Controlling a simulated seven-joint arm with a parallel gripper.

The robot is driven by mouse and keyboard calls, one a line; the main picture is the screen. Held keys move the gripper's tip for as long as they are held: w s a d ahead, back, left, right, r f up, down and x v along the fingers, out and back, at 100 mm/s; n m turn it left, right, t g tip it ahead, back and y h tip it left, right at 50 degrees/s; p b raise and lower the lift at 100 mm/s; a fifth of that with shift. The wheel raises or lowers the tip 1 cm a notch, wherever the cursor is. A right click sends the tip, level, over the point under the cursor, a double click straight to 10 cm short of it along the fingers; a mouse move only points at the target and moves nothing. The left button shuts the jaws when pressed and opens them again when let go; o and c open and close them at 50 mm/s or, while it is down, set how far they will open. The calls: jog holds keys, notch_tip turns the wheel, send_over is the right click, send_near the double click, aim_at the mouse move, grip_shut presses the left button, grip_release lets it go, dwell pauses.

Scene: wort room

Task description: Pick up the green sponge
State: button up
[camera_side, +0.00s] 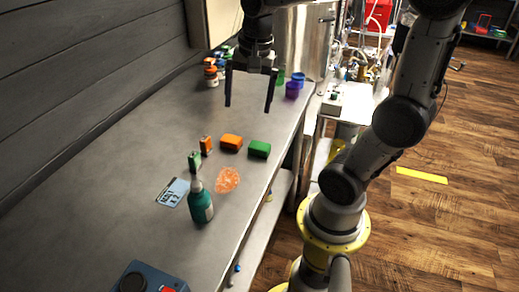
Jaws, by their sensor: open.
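The green sponge (259,149) is a small dark green block lying on the grey metal bench, near the bench's right edge. An orange sponge (231,142) lies just to its left, with a small gap between them. My gripper (248,105) points down with its two dark fingers spread wide and nothing between them. In the side view it appears above and behind the green sponge, apart from it. How high it is over the bench is hard to tell.
The bench (120,175) holds a green bottle (200,204), an orange crumpled item (227,179), a card (173,192), small green (194,161) and orange (206,145) upright items, and a blue device (147,280). Purple cups (292,90) stand at the back. The bench's left part is clear.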

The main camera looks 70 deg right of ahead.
jog(key=d+f+m+g, duration=0.2)
jog(key=d+f+m, duration=0.15)
jog(key=d, duration=0.35)
send_over(260, 145)
jog(key=shift+n+y, duration=0.25)
jog(key=shift+y, duration=0.05)
jog(key=f, duration=0.9)
jog(key=shift+w+d+f, duration=0.15)
jog(key=shift+w, duration=0.05)
jog(key=shift+s+a+f, duration=0.1)
jog(key=shift+f, duration=1.25)
jog(key=shift+s+a+f, duration=0.1)
jog(key=shift+f, duration=1.25)
jog(key=c, duration=1.3)
jog(key=shift+o, duration=0.2)
jog(key=shift+r, duration=0.1)
